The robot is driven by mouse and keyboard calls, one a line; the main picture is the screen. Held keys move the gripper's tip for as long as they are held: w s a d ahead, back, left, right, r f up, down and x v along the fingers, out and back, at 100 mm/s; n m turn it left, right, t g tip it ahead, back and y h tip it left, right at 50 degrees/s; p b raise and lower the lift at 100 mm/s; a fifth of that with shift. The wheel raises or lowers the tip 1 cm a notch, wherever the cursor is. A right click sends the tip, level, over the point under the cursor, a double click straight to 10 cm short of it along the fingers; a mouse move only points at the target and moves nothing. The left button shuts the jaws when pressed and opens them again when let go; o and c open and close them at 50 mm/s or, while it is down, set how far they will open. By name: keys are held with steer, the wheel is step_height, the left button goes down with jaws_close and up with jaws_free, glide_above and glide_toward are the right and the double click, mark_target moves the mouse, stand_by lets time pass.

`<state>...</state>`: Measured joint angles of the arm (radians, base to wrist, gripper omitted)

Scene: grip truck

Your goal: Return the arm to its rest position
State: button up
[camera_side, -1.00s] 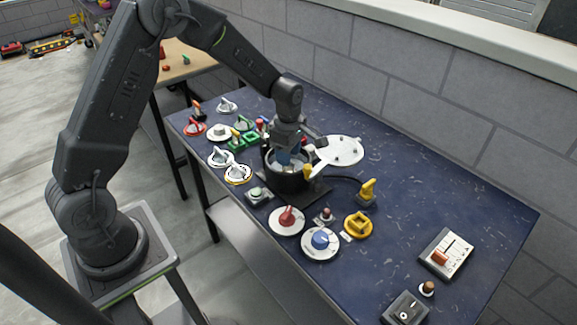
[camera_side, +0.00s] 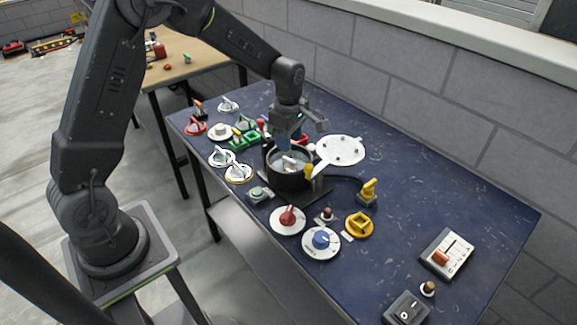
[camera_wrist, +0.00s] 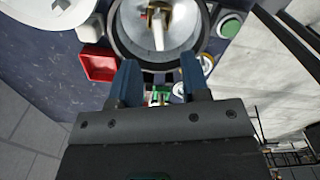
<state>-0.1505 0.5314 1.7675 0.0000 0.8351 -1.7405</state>
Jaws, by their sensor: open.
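My gripper (camera_side: 287,140) is above the black round pot (camera_side: 288,178) on the blue table (camera_side: 440,215) in the side view. In the wrist view my gripper (camera_wrist: 160,80) shows two separated blue-grey fingers with nothing between them. The pot (camera_wrist: 158,55) lies beyond the fingertips there, with a pale metal piece (camera_wrist: 158,28) inside it. The fingers look clear of the pot's inside.
A white round plate (camera_side: 340,150) is right of the pot. Red (camera_side: 290,217) and blue (camera_side: 321,239) dials, a yellow ring (camera_side: 359,225) and a slider box (camera_side: 447,253) lie nearer. Several knobs and green parts (camera_side: 244,138) crowd the left. A wall (camera_side: 430,90) runs behind.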

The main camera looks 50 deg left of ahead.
steer(key=s+d+r+m+t, duration=0.2)
steer(key=s+r+m, duration=0.4)
steer(key=r, duration=0.1)
steer(key=s+d+r+m+t, duration=0.1)
steer(key=s+d+r+m, duration=0.2)
steer(key=s+r+m, duration=0.4)
steer(key=s+d+r+m+t, duration=0.1)
steer(key=s+r+m+t, duration=0.1)
steer(key=s+m, duration=0.6)
steer(key=s+r, duration=0.1)
steer(key=s, duration=0.2)
steer(key=shift+s+d+r+m+t, duration=0.2)
steer(key=shift+s+d+m+t, duration=0.1)
steer(key=shift+d, duration=0.1)
